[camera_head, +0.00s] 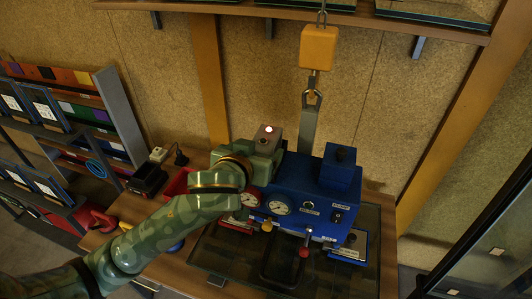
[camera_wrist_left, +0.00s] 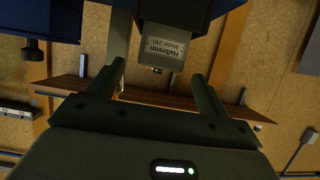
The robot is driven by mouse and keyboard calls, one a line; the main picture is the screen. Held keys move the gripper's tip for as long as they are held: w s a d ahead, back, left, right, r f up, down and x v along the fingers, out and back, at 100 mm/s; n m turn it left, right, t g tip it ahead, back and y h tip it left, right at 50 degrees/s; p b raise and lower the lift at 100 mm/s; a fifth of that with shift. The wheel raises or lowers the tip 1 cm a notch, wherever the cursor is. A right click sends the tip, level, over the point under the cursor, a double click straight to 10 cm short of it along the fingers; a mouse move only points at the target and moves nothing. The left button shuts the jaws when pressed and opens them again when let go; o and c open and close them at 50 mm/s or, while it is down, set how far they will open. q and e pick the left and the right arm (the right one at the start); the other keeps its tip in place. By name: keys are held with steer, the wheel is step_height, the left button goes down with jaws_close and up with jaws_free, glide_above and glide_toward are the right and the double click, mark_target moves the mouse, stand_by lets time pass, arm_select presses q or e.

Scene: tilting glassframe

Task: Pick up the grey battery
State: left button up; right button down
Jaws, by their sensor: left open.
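My right gripper is not in view.
A red-handled lever (camera_head: 304,250) stands in front of the machine. A red bin (camera_head: 180,184) and a black box (camera_head: 147,179) are on the bench at left.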

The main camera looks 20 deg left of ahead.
mark_target(263, 143)
arm_select(q)
steer(key=x, duration=0.6)
steer(key=shift+r+p, duration=0.15)
steer(key=shift+p, duration=0.25)
steer(key=shift+s, duration=0.1)
steer(key=c, duration=1.3)
steer(key=shift+r, duration=0.15)
steer(key=shift+c, duration=1.1)
